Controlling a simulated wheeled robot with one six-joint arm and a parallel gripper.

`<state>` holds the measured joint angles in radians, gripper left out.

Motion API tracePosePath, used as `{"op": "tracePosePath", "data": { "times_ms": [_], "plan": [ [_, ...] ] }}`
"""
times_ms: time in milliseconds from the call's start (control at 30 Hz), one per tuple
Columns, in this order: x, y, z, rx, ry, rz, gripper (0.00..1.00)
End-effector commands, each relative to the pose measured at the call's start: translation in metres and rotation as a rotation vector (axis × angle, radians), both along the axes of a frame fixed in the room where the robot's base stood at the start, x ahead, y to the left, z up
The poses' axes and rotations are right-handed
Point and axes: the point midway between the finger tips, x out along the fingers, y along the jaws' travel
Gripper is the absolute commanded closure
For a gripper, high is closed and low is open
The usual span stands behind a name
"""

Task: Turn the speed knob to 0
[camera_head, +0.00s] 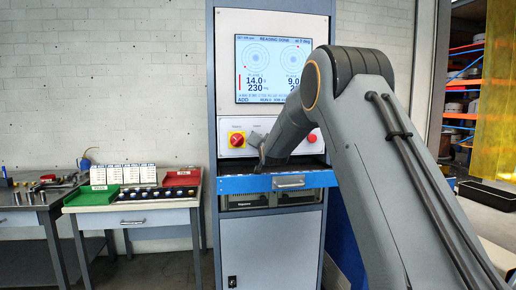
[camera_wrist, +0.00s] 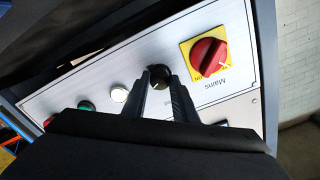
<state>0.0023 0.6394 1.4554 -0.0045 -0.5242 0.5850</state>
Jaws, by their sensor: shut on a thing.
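The black speed knob (camera_wrist: 158,73) shows in the wrist view on the light panel, between my two dark fingertips. My gripper (camera_wrist: 162,82) is shut on the knob from both sides. The knob's pointer and scale are mostly hidden by the fingers, so I cannot read its setting. In the head view my gripper (camera_head: 256,141) reaches the panel just right of the red-and-yellow mains switch (camera_head: 237,139). The knob itself is hidden there. The mains switch also shows in the wrist view (camera_wrist: 208,57), beside the knob.
The panel also bears a white button (camera_wrist: 119,93), a green button (camera_wrist: 87,106) and a red button (camera_head: 311,138). The screen (camera_head: 272,69) above reads "READING DONE". A blue drawer (camera_head: 245,184) stands out below the panel. A bench (camera_head: 130,205) stands at left.

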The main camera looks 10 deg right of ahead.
Motion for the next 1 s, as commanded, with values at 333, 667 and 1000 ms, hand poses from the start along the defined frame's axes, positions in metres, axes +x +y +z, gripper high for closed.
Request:
{"op": "tracePosePath", "data": {
  "times_ms": [333,667,1000],
  "plan": [
    [0.0005,0.0000,-0.0037,-0.327,0.002,0.000,0.97],
    [0.0004,0.0001,-0.0036,-0.641,0.003,0.001,0.97],
    [0.0003,0.0000,-0.0027,-0.937,0.002,0.001,0.97]
  ]
}}
